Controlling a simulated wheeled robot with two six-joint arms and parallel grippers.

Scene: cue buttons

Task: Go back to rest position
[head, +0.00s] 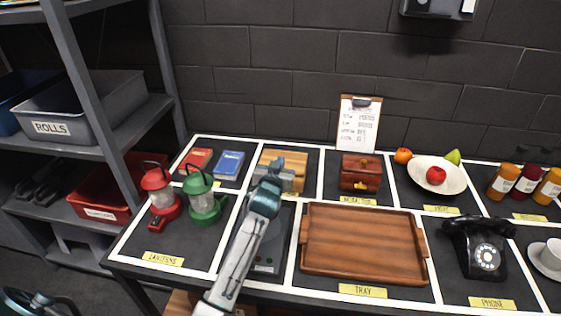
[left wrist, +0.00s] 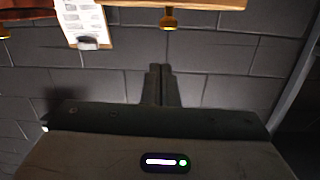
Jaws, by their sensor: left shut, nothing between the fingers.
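My left arm reaches up from the bottom edge in the head view. Its gripper (head: 284,176) is over the wooden item (head: 291,158) in the back row, which it partly hides; I cannot tell whether they touch. In the left wrist view the two fingers of the left gripper (left wrist: 160,72) are together with nothing between them. A wooden edge with a yellow knob (left wrist: 169,20) shows at the top there, apart from the fingertips. My right gripper is not in view.
The left arm partly covers a dark panel (head: 267,262). Beside it are a green lantern (head: 204,203), a red lantern (head: 161,196) and a wooden tray (head: 363,243). A wooden box (head: 360,174), a fruit bowl (head: 451,187) and a black phone (head: 479,250) stand right. A shelf rack (head: 90,90) is left.

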